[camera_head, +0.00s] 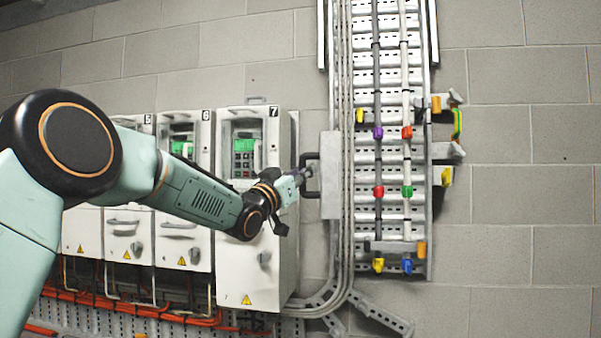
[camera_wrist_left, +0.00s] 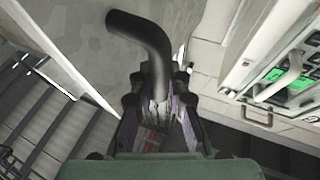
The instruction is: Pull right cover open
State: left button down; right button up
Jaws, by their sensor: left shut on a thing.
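A grey cover plate (camera_head: 331,170) stands against the left side of the cable ladder, right of cabinet 7. It carries a black bent handle (camera_head: 312,157) on its left side. My left gripper (camera_head: 299,177) comes in from the left and is shut on this handle. In the left wrist view the handle (camera_wrist_left: 151,38) runs down between the fingers (camera_wrist_left: 157,118), with the grey cover surface (camera_wrist_left: 90,35) behind it. The fingers partly hide the gripped part of the handle. My right gripper is not in view.
White drive cabinets, including cabinet 7 (camera_head: 232,270), stand close to the left, partly behind my left arm. The cable ladder (camera_head: 390,75) with coloured clamps rises to the right. Grey conduits (camera_head: 345,240) run down beside the cover. The block wall at far right is clear.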

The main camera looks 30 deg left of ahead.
pick_arm(q)
jog(key=c, duration=1.8)
grip_release()
jog(key=shift+r, duration=0.15)
jog(key=o, duration=0.5)
jog(key=shift+w+f, duration=0.15)
jog(key=shift+f, duration=0.05)
jog(key=shift+a, duration=0.1)
jog(key=shift+s, duration=0.2)
jog(key=v, duration=1.1)
jog(key=shift+s, duration=0.35)
jog(key=shift+s+f, duration=0.1)
